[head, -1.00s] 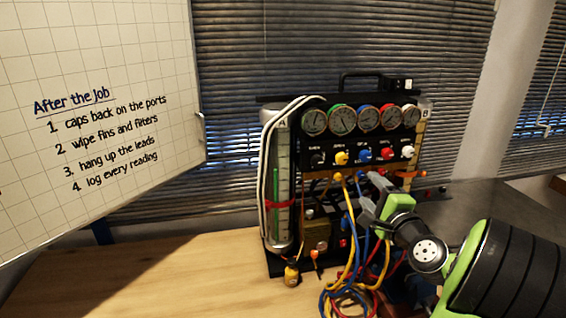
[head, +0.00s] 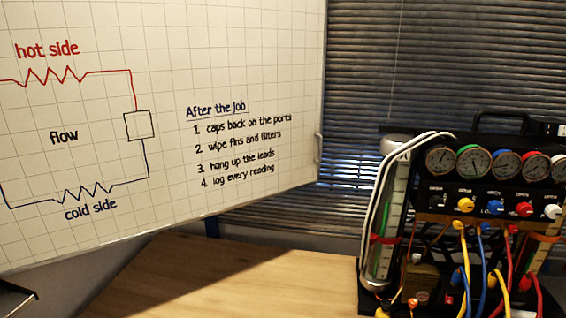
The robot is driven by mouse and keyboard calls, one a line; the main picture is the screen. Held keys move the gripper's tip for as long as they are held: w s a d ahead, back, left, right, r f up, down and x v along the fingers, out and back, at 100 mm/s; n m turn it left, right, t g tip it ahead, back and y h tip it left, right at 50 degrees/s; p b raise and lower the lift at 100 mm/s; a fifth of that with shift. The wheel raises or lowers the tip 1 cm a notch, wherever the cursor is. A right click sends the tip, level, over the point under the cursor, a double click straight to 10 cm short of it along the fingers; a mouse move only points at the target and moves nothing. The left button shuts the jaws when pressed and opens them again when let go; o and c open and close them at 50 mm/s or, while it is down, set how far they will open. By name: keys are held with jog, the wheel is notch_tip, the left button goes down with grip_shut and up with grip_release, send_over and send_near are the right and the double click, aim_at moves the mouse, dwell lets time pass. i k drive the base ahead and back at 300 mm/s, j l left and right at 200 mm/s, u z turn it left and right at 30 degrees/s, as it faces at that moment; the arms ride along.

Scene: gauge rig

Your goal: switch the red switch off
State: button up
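The gauge rig (head: 420,222) stands at the right of the head view, partly cut off by the right edge. A small red piece (head: 449,299) shows low on its front, beside a brass-coloured block (head: 424,283); it may be the red switch, but it is too small to tell its position. A red knob (head: 523,209) sits in the row of coloured knobs under the gauges. Hoses partly cover the lower front.
Yellow, blue and red hoses (head: 509,262) hang before the rig. The wooden tabletop (head: 260,280) left of it is clear. A whiteboard (head: 235,60) with writing stands behind at the left, with window blinds (head: 440,60) behind the rig. A dark edge (head: 15,297) shows at lower left.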

aim_at(448, 300)
jog(key=z, duration=1.25)
